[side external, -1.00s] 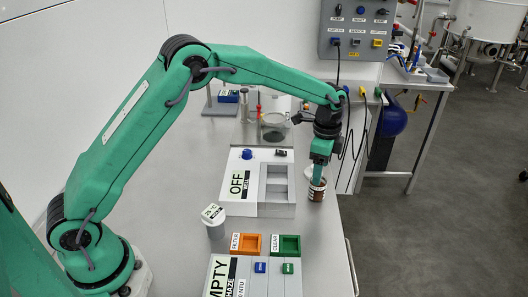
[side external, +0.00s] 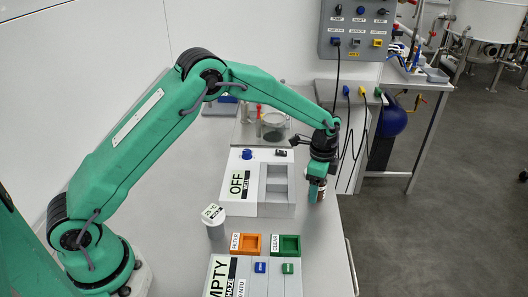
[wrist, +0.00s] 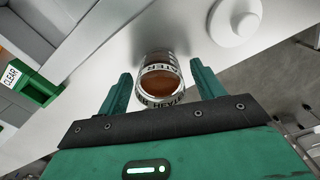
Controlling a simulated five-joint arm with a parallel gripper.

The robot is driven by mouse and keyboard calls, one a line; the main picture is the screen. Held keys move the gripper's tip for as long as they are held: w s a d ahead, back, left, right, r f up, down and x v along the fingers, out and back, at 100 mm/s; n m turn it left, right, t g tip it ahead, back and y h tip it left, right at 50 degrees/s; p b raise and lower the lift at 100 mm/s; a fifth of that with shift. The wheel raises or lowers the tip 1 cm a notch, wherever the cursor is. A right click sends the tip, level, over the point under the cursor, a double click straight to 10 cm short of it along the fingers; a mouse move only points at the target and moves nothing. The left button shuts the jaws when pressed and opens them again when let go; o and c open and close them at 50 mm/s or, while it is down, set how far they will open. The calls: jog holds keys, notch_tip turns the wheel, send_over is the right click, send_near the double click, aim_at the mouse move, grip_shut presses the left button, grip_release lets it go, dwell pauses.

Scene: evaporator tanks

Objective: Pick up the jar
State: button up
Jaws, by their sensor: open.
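The jar (side external: 319,192) stands near the right edge of the bench, to the right of the box marked OFF; my gripper hides much of it in the side external view. In the wrist view the jar (wrist: 161,79) is glass with brown contents and a pale band with dark lettering. My gripper (side external: 318,182) is just above and around the jar's upper part. In the wrist view my gripper (wrist: 160,72) is open, with one green finger on each side of the jar. I cannot tell whether either finger touches it.
The OFF box (side external: 262,185) stands close on the left. A white round knobbed piece (wrist: 236,22) is beyond the jar. The bench edge drops off at right.

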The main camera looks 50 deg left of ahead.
jog(key=shift+f, duration=0.35)
jog(key=c, duration=1.2)
jog(key=shift+r, duration=0.1)
jog(key=shift+r, duration=0.75)
jog(key=r, duration=0.3)
jog(key=shift+s+d+r, duration=0.1)
jog(key=shift+s+d, duration=0.2)
jog(key=shift+d, duration=0.1)
jog(key=s+d+r, duration=0.4)
jog(key=s+d, duration=0.1)
jog(key=s+d+r, duration=0.2)
jog(key=shift+s+d+r, duration=0.15)
jog(key=shift+d, duration=0.25)
